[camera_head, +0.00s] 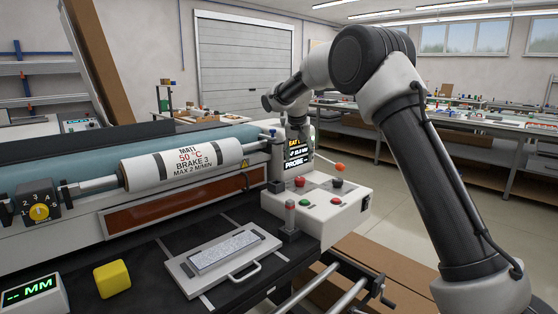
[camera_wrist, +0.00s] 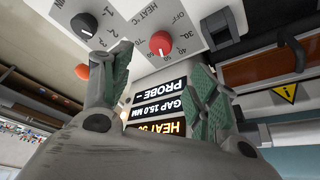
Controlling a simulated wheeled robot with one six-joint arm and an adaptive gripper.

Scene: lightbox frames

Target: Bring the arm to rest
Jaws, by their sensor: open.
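My gripper (camera_head: 302,150) hangs at the right end of the machine, in front of the lit display (camera_head: 298,152) and above the control box (camera_head: 345,212). In the wrist view my gripper (camera_wrist: 160,85) has its two green-padded fingers apart, with nothing held between them. The display (camera_wrist: 160,108) shows upside down between and behind the fingers, reading heat, gap 15.0 mm and a blank probe line. A red knob (camera_wrist: 160,42) and a black knob (camera_wrist: 84,24) lie beyond the fingertips. Whether a finger touches the panel cannot be told. My arm arches up and over from the right.
A white labelled roller (camera_head: 185,165) spans the machine. A tray (camera_head: 188,268) with a grey strip, a yellow block (camera_head: 112,278) and a red-tipped post (camera_head: 290,218) stand on the dark front table. An orange-tipped lever (camera_head: 340,167) is close to my gripper.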

